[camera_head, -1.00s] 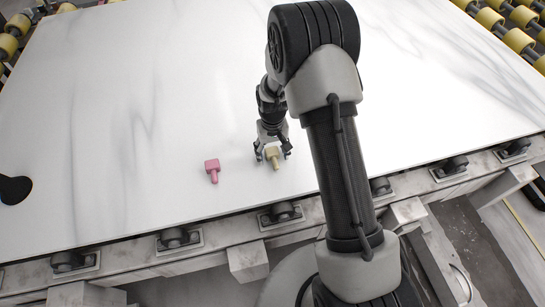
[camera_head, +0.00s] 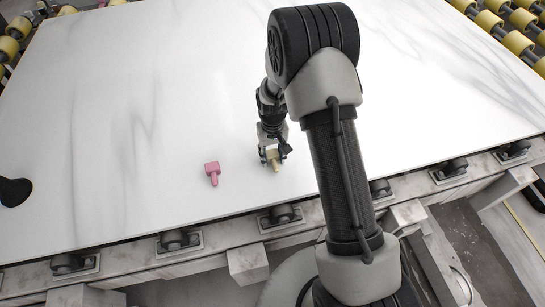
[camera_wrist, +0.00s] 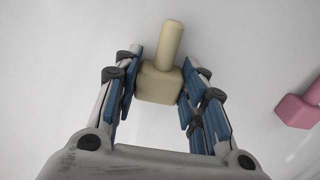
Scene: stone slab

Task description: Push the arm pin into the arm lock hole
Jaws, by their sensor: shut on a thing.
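A beige pin (camera_head: 276,167) with a square block head and a round shank lies on the white slab (camera_head: 120,110). In the wrist view the beige pin (camera_wrist: 160,83) has its block head between my blue finger pads, with the shank pointing out past the fingertips. My gripper (camera_head: 273,157) is shut on that head, low at the slab. A similar pink pin (camera_head: 212,173) lies apart to the left, and part of this pink pin (camera_wrist: 299,111) shows at the right of the wrist view. I cannot make out a lock hole in either view.
A black rounded object (camera_head: 14,191) sits at the slab's left edge. Yellow rollers (camera_head: 490,18) stand beyond the far right edge. Black rollers (camera_head: 283,213) line the frame along the near edge. The slab's middle left is bare.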

